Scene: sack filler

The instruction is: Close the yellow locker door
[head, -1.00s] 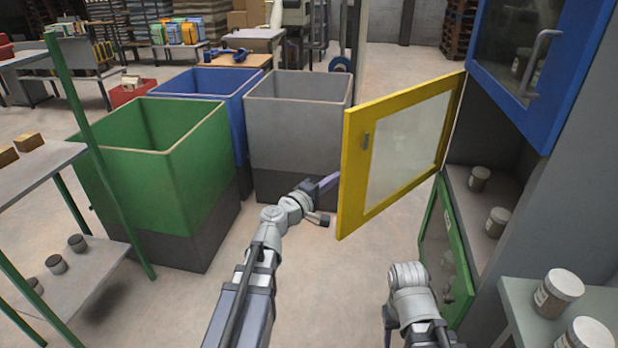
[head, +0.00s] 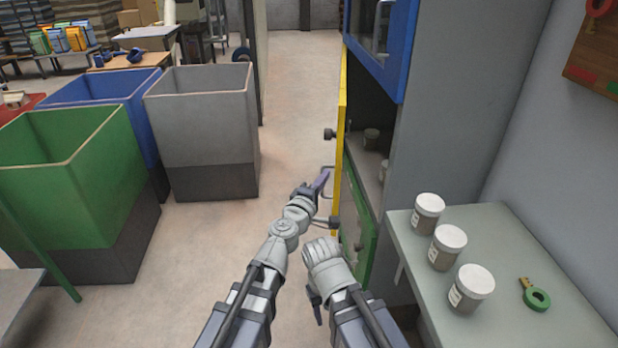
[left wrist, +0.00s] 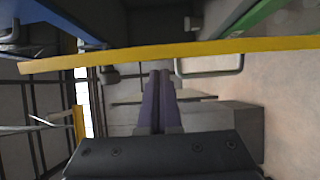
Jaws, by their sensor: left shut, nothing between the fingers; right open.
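The yellow locker door (head: 342,105) shows nearly edge-on in the head view. It stands open, and the locker's inside is visible to its right. A loop handle (head: 327,168) sticks out on its left side. In the left wrist view the door is a yellow strip (left wrist: 140,57) across the picture, with the loop handle (left wrist: 240,64) just below it. My left gripper (head: 323,178) is shut and empty, close to the door beside the handle; I cannot tell whether it touches. Its purple fingers also show in the left wrist view (left wrist: 160,75). My right gripper (head: 317,305) is open, low and partly hidden.
A green door (head: 355,225) hangs open below, and a blue door (head: 385,50) is above. Jars stand on a side table (head: 530,260) with a green key (head: 535,295). Green (head: 85,185), blue and grey bins (head: 205,125) stand left, with clear floor between them and the locker.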

